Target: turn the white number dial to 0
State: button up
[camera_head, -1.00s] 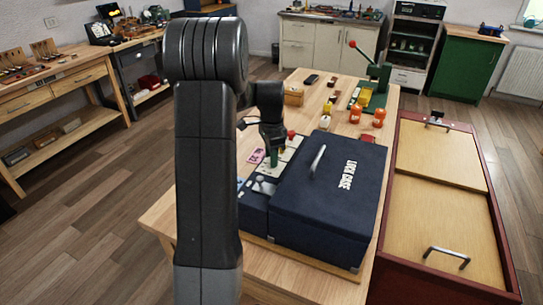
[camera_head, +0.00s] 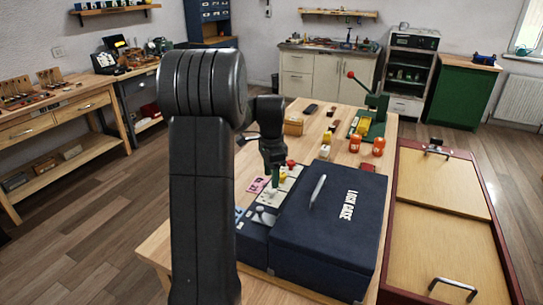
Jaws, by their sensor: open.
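My gripper (camera_head: 275,177) hangs pointing down over the pale panel (camera_head: 288,186) left of the dark blue case. Its green finger tips end close to the panel; I cannot tell whether they touch it. The fingers look empty, though they are very small here. Small white and grey parts sit on the panel below and beside the gripper. I cannot make out a numbered white dial among them; it may be too small or hidden behind my gripper.
The closed blue case (camera_head: 330,225) marked LOCK CASE, with a metal handle, fills the near part of the wooden table. A red knob (camera_head: 291,163), orange jars (camera_head: 379,147) and a green lever press (camera_head: 372,110) stand farther back. A red-framed wooden unit (camera_head: 440,220) adjoins the table's right.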

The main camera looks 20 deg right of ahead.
aim_at(271, 189)
notch_tip(271, 189, up, 9)
dwell(0.3)
dwell(0.4)
notch_tip(271, 189, down, 14)
jog(key=shift+r, duration=0.15)
dwell(0.4)
jog(key=shift+r, duration=0.1)
